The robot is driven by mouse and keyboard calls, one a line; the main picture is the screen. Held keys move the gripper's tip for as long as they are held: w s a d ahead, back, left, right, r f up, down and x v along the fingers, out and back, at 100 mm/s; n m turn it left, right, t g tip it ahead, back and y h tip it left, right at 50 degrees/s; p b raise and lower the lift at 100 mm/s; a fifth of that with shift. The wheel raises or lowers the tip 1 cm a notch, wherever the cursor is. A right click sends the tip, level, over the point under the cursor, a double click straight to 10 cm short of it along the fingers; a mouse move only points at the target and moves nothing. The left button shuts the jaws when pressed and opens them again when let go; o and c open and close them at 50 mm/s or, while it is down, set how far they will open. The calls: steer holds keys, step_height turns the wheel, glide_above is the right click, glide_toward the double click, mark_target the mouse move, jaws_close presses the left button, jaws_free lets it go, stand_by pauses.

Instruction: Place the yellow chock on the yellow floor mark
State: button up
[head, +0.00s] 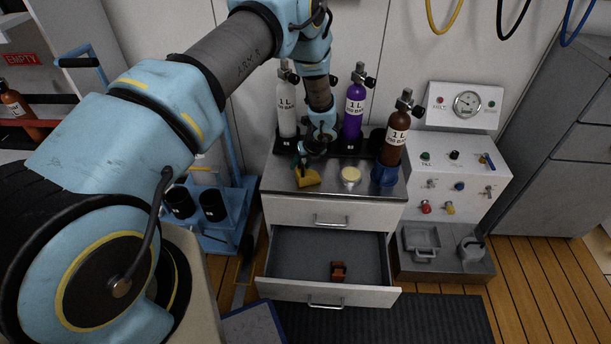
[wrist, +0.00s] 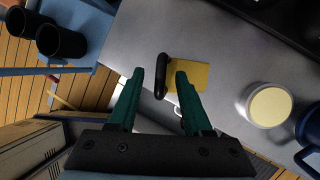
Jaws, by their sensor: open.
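The yellow chock (head: 308,178) lies on the grey top of the drawer cabinet, near its left front. In the wrist view the chock (wrist: 190,76) shows as a yellow block with a black handle at its left side. My gripper (wrist: 158,76) is open, its two teal fingers apart. The black handle appears between the fingertips, and the right finger overlaps the yellow block in the picture. I cannot tell whether they touch. In the head view my gripper (head: 303,163) is just above the chock, partly hidden by the wrist. I cannot make out the yellow floor mark.
The lower drawer (head: 290,288) is open with a red-brown part (head: 338,271) inside. A blue cart (head: 232,222) stands left.

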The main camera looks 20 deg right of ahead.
steer(key=shift+c, duration=0.3)
jaws_close()
stand_by(1.0)
